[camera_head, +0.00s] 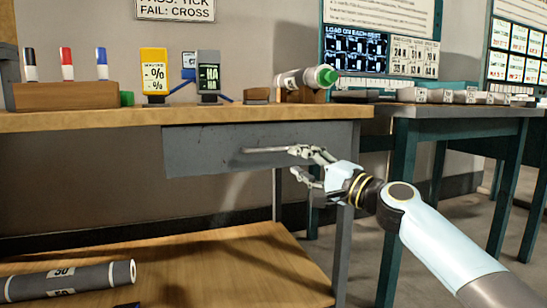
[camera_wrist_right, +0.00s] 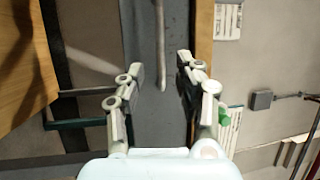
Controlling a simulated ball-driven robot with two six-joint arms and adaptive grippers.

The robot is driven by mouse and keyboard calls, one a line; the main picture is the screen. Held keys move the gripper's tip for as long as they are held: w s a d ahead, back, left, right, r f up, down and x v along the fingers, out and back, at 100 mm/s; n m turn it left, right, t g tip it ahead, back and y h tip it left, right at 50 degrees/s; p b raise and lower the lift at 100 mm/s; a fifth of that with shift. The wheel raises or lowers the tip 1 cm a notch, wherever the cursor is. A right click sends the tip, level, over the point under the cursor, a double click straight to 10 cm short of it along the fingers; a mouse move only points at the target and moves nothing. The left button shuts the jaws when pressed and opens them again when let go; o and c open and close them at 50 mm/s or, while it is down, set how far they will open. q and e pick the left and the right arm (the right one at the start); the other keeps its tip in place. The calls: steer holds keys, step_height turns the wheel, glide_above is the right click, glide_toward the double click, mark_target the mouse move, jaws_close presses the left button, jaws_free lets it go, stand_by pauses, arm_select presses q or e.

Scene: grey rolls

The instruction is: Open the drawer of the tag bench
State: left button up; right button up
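The tag bench has a wooden top (camera_head: 200,118) and a grey drawer (camera_head: 210,154) under it. The drawer front sits below the top's edge and looks shut. A grey bar handle (camera_head: 262,150) runs across its front; it also shows in the wrist view (camera_wrist_right: 160,42). My right gripper (camera_head: 294,162) is at the right end of the handle with its fingers apart. In the wrist view the bar lies between my right gripper's two fingers (camera_wrist_right: 161,65), with a gap on each side. My left gripper is not in view.
On the top stand a pen block (camera_head: 75,95) with markers, a yellow device (camera_head: 154,75), a dark device (camera_head: 208,78) and a green-capped bottle (camera_head: 305,78) lying on a stand. A grey roll (camera_head: 75,280) lies on the lower shelf (camera_head: 220,265). A teal-legged table (camera_head: 460,110) adjoins at right.

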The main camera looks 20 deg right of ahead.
mark_target(274, 150)
steer(key=b+x, duration=0.1)
steer(key=x, duration=0.8)
steer(key=shift+a, duration=0.1)
jaws_close()
steer(key=shift+f, duration=0.1)
